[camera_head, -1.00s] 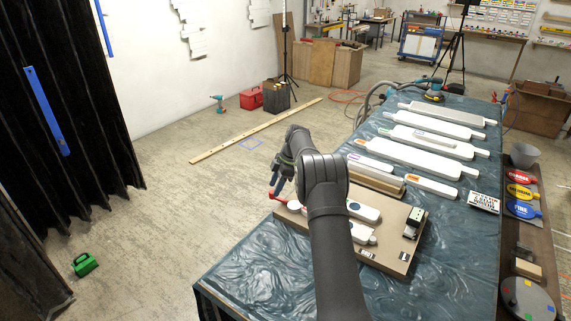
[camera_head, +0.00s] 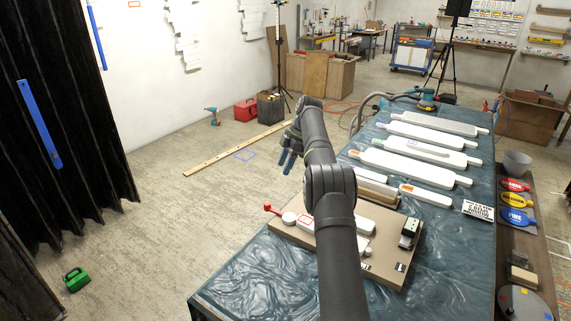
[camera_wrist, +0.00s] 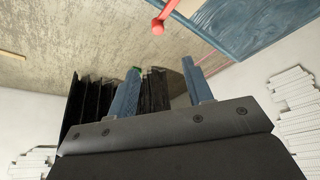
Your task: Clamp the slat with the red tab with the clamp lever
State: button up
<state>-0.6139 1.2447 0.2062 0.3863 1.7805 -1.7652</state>
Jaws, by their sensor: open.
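The clamp lever (camera_head: 267,208) is a red knob on a short red arm, joined to a white round piece at the left edge of a brown board (camera_head: 281,231). A white slat with a red-outlined mark (camera_head: 306,223) lies beside that round piece, partly behind my arm. Whether the lever presses on the slat cannot be told. My gripper (camera_head: 288,160) has blue fingers and is open and empty, above and beyond the board's left end. In the wrist view its fingers (camera_wrist: 160,88) stand apart with nothing between them, and the red lever knob (camera_wrist: 158,27) is beyond them at the top.
Several white slats (camera_head: 414,165) lie on the blue-covered table (camera_head: 260,280) behind the board. A small black-and-white block (camera_head: 410,230) stands at the board's right.

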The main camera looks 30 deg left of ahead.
jog(key=shift+f, duration=0.1)
jog(key=c, duration=0.3)
jog(key=shift+w+d+f+m, duration=0.2)
jog(key=shift+f+m, duration=0.05)
jog(key=shift+m, duration=0.15)
jog(key=c, duration=0.4)
jog(key=w+d+f+m+y, duration=0.1)
jog(key=f+m, duration=0.1)
jog(key=m, duration=0.2)
jog(key=w+d+f+m+y, duration=0.1)
jog(key=f+m, duration=0.1)
jog(key=m, duration=0.2)
jog(key=w+d+f+m+y, duration=0.1)
jog(key=d+f+m, duration=0.1)
jog(key=m, duration=0.1)
jog(key=shift+w+d+f+m+y, duration=0.1)
jog(key=shift+w+f+m+y, duration=0.2)
jog(key=shift+f+m, duration=0.1)
grip_shut()
jog(key=shift+m, duration=0.6)
jog(key=x, duration=0.9)
jog(key=shift+w+f, duration=0.15)
jog(key=shift+f, duration=0.05)
jog(key=s, duration=0.1)
jog(key=a, duration=0.1)
jog(key=s, duration=0.1)
jog(key=shift+s+a+f, duration=0.25)
jog(key=shift+s, duration=0.05)
jog(key=shift+s+a, duration=0.3)
jog(key=shift+s, duration=0.3)
